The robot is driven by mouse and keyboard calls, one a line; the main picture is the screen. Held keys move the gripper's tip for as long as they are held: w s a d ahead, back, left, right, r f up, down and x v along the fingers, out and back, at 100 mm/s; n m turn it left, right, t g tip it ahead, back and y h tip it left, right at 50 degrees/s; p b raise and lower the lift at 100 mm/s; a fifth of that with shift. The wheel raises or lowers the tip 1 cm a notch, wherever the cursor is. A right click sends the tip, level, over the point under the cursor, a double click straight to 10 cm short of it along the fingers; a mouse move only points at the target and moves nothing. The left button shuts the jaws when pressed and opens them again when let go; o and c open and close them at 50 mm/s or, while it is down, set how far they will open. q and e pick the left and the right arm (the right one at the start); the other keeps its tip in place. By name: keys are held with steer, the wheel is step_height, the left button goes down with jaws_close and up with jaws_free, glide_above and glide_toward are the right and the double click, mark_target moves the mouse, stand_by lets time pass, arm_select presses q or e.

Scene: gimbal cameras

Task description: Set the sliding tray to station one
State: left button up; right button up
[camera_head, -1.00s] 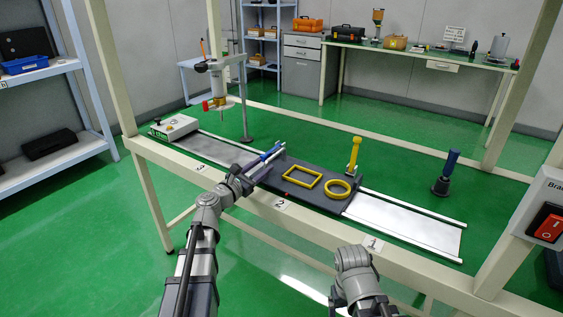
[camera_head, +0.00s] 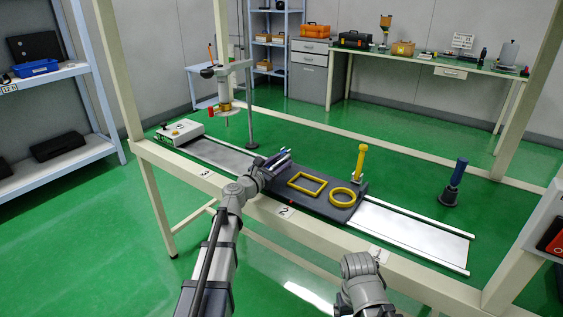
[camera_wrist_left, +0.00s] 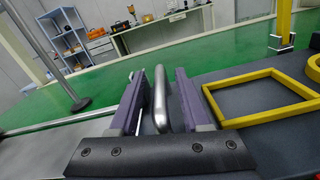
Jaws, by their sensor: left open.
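The sliding tray (camera_head: 312,203) is a dark grey plate on rails, bearing a yellow square frame (camera_head: 307,184) and a yellow ring (camera_head: 342,197). A red mark on its front edge is near label 2 (camera_head: 285,211). Label 1 (camera_head: 379,254) is farther right on the front beam. My left gripper (camera_head: 277,160) is at the tray's left end. In the left wrist view its purple fingers (camera_wrist_left: 160,102) are open on either side of an upright silver bar (camera_wrist_left: 166,100), with gaps showing. My right gripper is out of view; only part of that arm shows.
The bare metal track (camera_head: 415,230) right of the tray is clear. A yellow post (camera_head: 360,160) stands at the tray's back right corner, and a blue-handled stand (camera_head: 455,183) is behind the track. A white box (camera_head: 180,132) and a column tool (camera_head: 225,100) are at the left.

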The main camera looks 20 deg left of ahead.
arm_select(q)
steer(key=shift+w+d, duration=0.1)
steer(key=shift+w, duration=0.25)
steer(key=shift+c, duration=0.3)
jaws_close()
stand_by(0.9)
